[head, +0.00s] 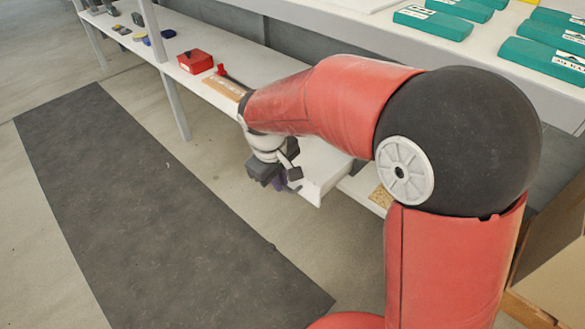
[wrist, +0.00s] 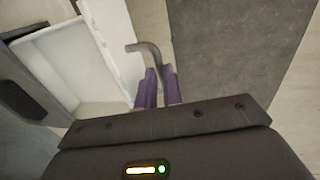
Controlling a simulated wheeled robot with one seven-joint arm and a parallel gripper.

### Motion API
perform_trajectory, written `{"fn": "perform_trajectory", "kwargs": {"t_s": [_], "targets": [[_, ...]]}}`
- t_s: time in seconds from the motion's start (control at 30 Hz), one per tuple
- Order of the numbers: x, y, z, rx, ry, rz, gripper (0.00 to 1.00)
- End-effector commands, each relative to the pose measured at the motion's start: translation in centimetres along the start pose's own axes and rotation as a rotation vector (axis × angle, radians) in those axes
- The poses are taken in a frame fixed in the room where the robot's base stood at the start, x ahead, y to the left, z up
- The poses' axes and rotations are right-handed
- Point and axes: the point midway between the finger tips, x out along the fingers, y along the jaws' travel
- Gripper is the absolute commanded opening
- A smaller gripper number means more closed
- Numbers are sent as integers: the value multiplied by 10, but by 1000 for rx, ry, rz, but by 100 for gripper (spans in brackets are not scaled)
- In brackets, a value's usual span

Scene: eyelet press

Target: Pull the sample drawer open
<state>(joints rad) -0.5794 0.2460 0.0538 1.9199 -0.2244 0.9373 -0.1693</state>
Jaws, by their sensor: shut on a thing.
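The sample drawer (head: 322,168) is a white open-topped box that sticks out from under the shelf, behind my gripper in the head view. In the wrist view its front panel (wrist: 112,42) and pale inside (wrist: 62,68) show at the left, so it stands at least partly open. The inside that shows looks empty. A grey bent bar handle (wrist: 146,50) is on the front panel. My gripper (wrist: 158,88) has purple fingers shut on this handle. In the head view my gripper (head: 281,184) is just in front of the drawer, and the handle is hidden there.
A long white shelf (head: 190,50) with a red box (head: 195,61) runs to the upper left. Teal packs (head: 433,22) lie on the white table at the upper right. A cardboard box (head: 552,265) stands at the lower right. The dark floor mat (head: 150,200) is clear.

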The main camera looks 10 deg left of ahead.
Motion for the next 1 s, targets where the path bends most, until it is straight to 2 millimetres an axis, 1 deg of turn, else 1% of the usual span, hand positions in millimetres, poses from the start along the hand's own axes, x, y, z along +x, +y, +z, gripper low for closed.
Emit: {"fn": "perform_trajectory", "kwargs": {"t_s": [0.27, 0.3, 0.43, 0.67, 0.77, 0.87, 1.0], "targets": [[-1, 0, -1, 0, 4, 1, 0], [-1, 0, -1, 0, 4, 1, 14], [-1, 0, -1, 1, 3, 1, 31], [0, 0, 0, 1, 2, 0, 31], [-4, 0, 0, 1, 3, 1, 31], [-17, 1, -1, 1, 4, 1, 31], [-42, 1, -1, 1, 5, 2, 31]]}}
